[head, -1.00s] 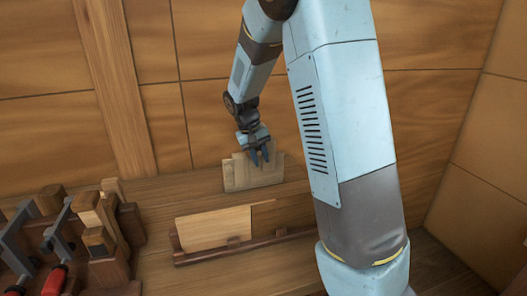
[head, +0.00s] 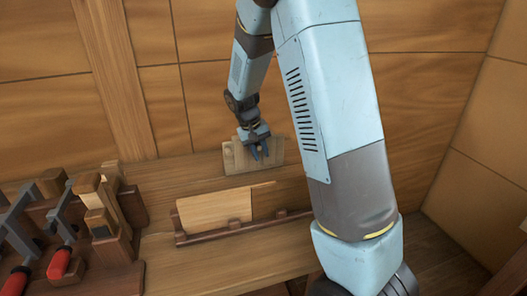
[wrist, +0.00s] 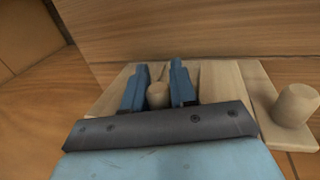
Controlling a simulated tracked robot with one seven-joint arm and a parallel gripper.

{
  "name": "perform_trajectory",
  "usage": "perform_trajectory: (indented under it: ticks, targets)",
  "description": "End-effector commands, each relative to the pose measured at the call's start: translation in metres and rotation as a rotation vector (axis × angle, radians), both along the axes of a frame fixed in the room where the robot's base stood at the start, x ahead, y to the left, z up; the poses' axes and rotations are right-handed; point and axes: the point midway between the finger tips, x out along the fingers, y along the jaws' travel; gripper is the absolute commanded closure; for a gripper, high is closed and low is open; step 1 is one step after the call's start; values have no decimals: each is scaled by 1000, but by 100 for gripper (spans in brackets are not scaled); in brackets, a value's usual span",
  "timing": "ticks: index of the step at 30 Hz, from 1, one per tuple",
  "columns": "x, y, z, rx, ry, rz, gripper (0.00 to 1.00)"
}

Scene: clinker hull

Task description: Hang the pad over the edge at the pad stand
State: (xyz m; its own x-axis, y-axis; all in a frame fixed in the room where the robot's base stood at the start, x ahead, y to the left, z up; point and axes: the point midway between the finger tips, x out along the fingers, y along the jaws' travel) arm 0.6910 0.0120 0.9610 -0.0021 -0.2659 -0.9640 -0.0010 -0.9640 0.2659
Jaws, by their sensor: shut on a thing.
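My gripper (head: 260,154) reaches down at the back of the bench. In the wrist view its two blue fingers (wrist: 158,92) are shut on a round wooden knob of a pale pad (wrist: 157,97), one finger on each side. In the head view the fingers are in front of pale upright boards (head: 240,161), which I take to be the pad stand with the pad. The fingers partly hide them, and I cannot tell the pad's edges from the stand's. A second knob (wrist: 296,104) stands on a pale board at the right of the wrist view.
A low dark rack (head: 235,231) holding pale boards (head: 213,210) stands in front. Clamps with red handles (head: 60,262) and dark wooden blocks fill the left. A plank wall (head: 200,115) rises close behind.

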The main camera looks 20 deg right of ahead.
Motion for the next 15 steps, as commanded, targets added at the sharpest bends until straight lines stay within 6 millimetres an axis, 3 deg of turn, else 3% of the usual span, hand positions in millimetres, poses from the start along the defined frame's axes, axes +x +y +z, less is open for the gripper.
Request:
perform_trajectory:
  ticks: [8, 9, 15]
  targets:
    - [0, 0, -1, 0, 1, 0, 100]
    - [0, 0, -1, 0, 1, 0, 73]
    - [0, 0, -1, 0, 1, 0, 53]
